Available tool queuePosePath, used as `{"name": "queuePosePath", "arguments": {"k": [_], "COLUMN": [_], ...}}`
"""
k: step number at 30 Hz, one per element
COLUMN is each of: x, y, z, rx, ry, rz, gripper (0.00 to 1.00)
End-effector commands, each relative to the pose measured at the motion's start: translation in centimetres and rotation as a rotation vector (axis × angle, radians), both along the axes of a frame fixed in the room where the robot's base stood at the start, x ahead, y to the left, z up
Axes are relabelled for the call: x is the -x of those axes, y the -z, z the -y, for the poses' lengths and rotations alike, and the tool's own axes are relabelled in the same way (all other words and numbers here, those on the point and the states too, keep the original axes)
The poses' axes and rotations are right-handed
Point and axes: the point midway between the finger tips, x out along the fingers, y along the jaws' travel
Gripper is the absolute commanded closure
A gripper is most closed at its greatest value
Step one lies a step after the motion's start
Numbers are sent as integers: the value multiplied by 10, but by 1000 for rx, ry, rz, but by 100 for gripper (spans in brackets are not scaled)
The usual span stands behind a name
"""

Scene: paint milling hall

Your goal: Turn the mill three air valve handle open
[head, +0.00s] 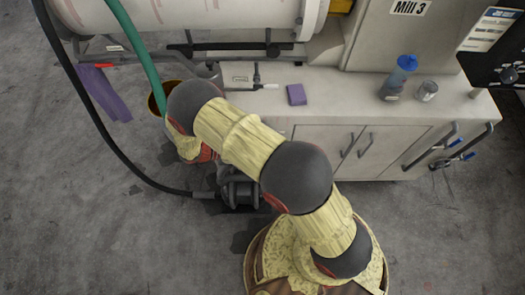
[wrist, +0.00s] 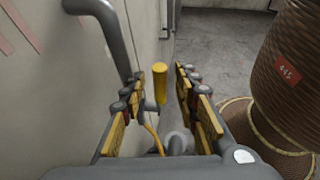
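In the wrist view, an upright yellow handle grip (wrist: 160,84) stands close to the pale cabinet front, with grey fittings below it. It appears between the two yellow-padded fingers of my gripper (wrist: 159,76), which are spread apart with a gap on each side of it. I cannot tell whether it lies between the fingertips or just beyond them. No label shows on this handle, so I cannot tell which valve it belongs to. In the head view, my arm hides the gripper and the yellow handle. The mill's label reads "Mill 3" (head: 408,8).
A pale cabinet (head: 420,140) stands below the mill. A grey bar handle (wrist: 112,35) is near my left finger. A black hose (head: 98,125) and green hose (head: 140,48) hang at left. Open floor lies left.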

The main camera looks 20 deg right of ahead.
Motion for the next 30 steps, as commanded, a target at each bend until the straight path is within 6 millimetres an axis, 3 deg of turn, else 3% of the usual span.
{"name": "queuePosePath", "arguments": {"k": [15, 21, 30], "x": [-10, -12, -12], "y": [-35, -41, -42], "z": [-88, -102, -103], "rx": [-1, -1, -1], "ry": [-1, 0, 0], "rz": [0, 0, 0], "gripper": [69, 69, 69]}}
